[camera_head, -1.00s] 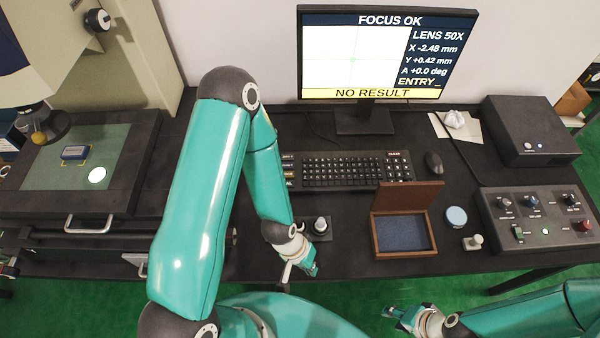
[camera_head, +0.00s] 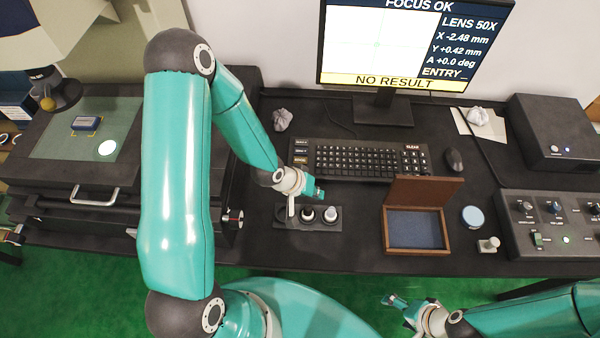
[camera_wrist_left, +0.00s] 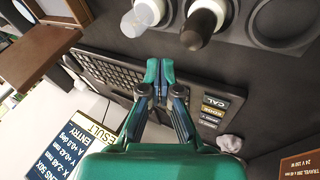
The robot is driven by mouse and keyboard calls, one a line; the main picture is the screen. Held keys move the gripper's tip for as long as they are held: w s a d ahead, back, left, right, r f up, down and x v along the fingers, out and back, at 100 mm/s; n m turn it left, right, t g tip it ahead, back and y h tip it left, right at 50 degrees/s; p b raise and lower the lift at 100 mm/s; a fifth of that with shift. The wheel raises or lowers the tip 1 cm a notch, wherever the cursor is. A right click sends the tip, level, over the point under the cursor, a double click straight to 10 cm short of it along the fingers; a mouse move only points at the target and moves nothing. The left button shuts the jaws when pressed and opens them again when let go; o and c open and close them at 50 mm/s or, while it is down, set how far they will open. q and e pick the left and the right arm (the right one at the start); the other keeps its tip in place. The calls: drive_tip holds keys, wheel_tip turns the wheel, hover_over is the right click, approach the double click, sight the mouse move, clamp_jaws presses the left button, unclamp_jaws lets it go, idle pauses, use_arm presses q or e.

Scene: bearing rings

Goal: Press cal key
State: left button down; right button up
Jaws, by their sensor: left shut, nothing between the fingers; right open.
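The CAL key (camera_wrist_left: 213,101) is a dark key with a pale label at the end of a labelled column on the black keyboard (camera_head: 365,158). In the wrist view it lies to the right of my left gripper (camera_wrist_left: 159,68), apart from it in the picture. In the head view my left gripper (camera_head: 319,190) is shut and empty at the keyboard's front left edge; whether it touches cannot be told. My left wrist seems to hide the CAL key there. My right gripper (camera_head: 394,300) is open and empty, low in front of the table.
A dark holder (camera_head: 281,217) with knobbed pieces stands just in front of my left gripper. An open wooden box (camera_head: 447,229) is to its right. The monitor (camera_head: 410,45) reads NO RESULT and ENTRY. Crumpled paper (camera_head: 283,119) lies behind the keyboard's left end.

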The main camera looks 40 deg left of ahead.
use_arm(q)
drive_tip(key=w+a+r+n+t+y+b, duration=0.1)
drive_tip(key=w+a+r, duration=0.4)
drive_tip(key=a, duration=0.5)
drive_tip(key=w+t+b, duration=0.1)
drive_tip(key=t, duration=0.1)
drive_tip(key=shift+w+a+r+t, duration=0.3)
drive_tip(key=shift+a+r, duration=0.05)
drive_tip(key=shift+a, duration=0.05)
drive_tip(key=shift+f, duration=0.1)
wheel_tip(320, 180, down, 7)
drive_tip(key=b, duration=0.7)
drive_tip(key=shift+f, duration=0.15)
drive_tip(key=shift+f+b, duration=0.65)
drive_tip(key=shift+f, duration=0.05)
drive_tip(key=shift+f, duration=0.35)
